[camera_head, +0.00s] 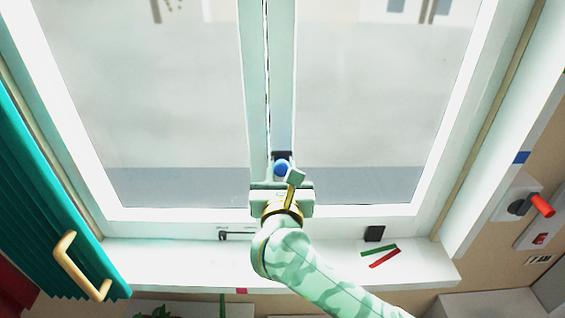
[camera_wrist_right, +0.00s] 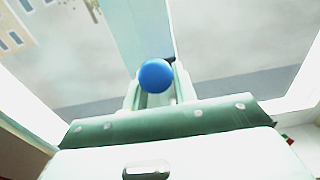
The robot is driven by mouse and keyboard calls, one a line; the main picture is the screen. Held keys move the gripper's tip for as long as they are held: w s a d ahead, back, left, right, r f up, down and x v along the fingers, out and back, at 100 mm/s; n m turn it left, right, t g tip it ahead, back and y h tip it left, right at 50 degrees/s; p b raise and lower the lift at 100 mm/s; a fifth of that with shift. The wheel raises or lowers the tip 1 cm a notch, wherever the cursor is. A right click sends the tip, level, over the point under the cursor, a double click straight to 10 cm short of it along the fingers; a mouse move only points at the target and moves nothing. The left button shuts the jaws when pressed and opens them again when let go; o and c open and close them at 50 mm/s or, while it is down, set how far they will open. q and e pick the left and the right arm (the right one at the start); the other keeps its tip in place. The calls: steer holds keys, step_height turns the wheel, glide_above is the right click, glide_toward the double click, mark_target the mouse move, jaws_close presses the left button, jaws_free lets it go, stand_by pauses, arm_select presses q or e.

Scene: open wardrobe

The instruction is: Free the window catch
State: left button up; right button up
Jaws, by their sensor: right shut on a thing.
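The window catch shows as a blue knob (camera_head: 281,168) with a dark mount, low on the middle upright of the window (camera_head: 269,90). My right gripper (camera_head: 281,178) reaches up to it from below and is shut on the knob. In the right wrist view the round blue knob (camera_wrist_right: 156,75) sits between the two pale fingers (camera_wrist_right: 150,98). The fingers hide part of the catch, so I cannot tell how far it is turned. My left gripper is not in view.
A white sill (camera_head: 170,262) runs below the window, with a black block (camera_head: 374,233) and green and red strips (camera_head: 384,256) at right. A teal shutter or curtain (camera_head: 45,200) with a tan handle (camera_head: 75,268) stands left. A red-handled switch (camera_head: 541,205) is at right.

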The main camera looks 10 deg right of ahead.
steer(key=shift+s+a+f+b, duration=0.1)
steer(key=shift+s+f+b, duration=0.15)
steer(key=shift+f+b, duration=0.25)
steer(key=shift+f, duration=0.15)
stand_by(0.5)
steer(key=o, duration=0.7)
steer(key=shift+a, duration=0.15)
steer(key=shift+c, duration=0.2)
